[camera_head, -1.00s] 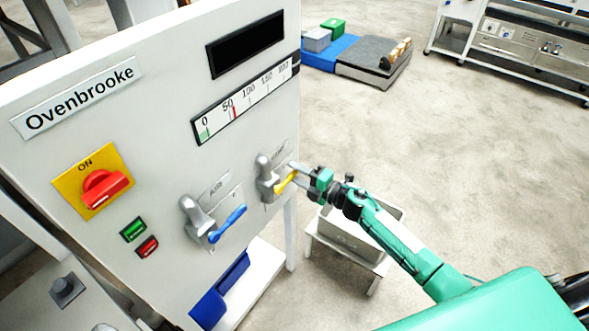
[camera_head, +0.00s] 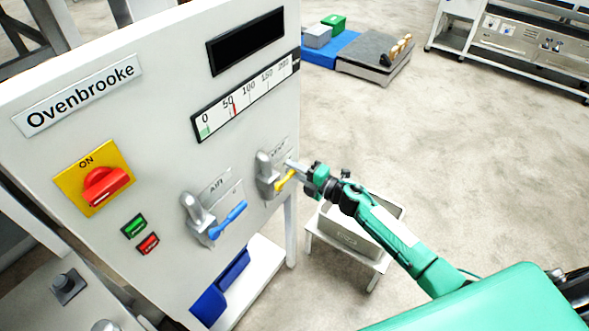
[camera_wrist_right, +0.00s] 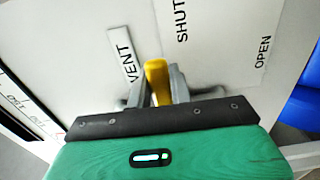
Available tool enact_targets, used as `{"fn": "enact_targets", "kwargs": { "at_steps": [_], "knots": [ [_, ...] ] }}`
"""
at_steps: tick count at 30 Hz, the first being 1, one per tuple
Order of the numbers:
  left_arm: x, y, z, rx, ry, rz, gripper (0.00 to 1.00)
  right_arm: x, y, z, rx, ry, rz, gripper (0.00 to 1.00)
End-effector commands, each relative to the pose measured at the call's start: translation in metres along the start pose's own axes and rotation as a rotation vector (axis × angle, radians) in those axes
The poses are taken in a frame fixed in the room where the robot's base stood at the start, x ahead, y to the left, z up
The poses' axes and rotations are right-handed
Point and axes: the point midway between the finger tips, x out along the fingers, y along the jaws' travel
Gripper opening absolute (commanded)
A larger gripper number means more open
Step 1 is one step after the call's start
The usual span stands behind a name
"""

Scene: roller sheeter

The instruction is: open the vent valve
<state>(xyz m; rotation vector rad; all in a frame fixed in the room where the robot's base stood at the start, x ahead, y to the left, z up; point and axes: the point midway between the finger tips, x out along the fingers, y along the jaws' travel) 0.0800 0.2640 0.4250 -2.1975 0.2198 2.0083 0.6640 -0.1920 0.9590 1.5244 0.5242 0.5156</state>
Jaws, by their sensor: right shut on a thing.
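The vent valve has a grey body (camera_head: 264,176) and a yellow lever (camera_head: 285,181), at the right side of the panel. In the head view the lever slants up to the right from the valve body. My right gripper (camera_head: 293,170) is at the lever's outer end. In the right wrist view the yellow lever (camera_wrist_right: 158,82) stands between the two grey fingers (camera_wrist_right: 157,92), which are shut on it. The VENT label (camera_wrist_right: 123,55) is left of the lever, SHUT (camera_wrist_right: 182,20) is above right and OPEN (camera_wrist_right: 263,52) is farther right. My left gripper is not in view.
The air valve with its blue lever (camera_head: 229,220) is left of the vent valve. A red switch (camera_head: 104,187) and green and red buttons (camera_head: 134,226) are farther left. A grey bin (camera_head: 345,235) on a stand is below my right forearm. The floor (camera_head: 470,170) at right is clear.

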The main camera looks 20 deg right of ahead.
Motion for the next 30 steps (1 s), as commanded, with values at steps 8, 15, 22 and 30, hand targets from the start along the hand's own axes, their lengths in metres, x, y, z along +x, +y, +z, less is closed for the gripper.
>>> {"fn": "enact_targets", "kwargs": {
  "at_steps": [8,15,22,30],
  "knots": [
    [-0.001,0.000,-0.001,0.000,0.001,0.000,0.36,0.000,-0.011,-0.001,0.129,0.000,-0.003,0.00],
    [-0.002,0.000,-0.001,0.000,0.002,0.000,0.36,-0.001,-0.027,-0.005,0.340,0.000,-0.004,0.00],
    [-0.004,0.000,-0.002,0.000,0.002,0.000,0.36,-0.001,-0.042,-0.012,0.559,0.000,-0.004,0.00],
    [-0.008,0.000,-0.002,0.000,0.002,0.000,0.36,-0.001,-0.057,-0.024,0.815,-0.001,-0.004,0.00]
  ]
}}
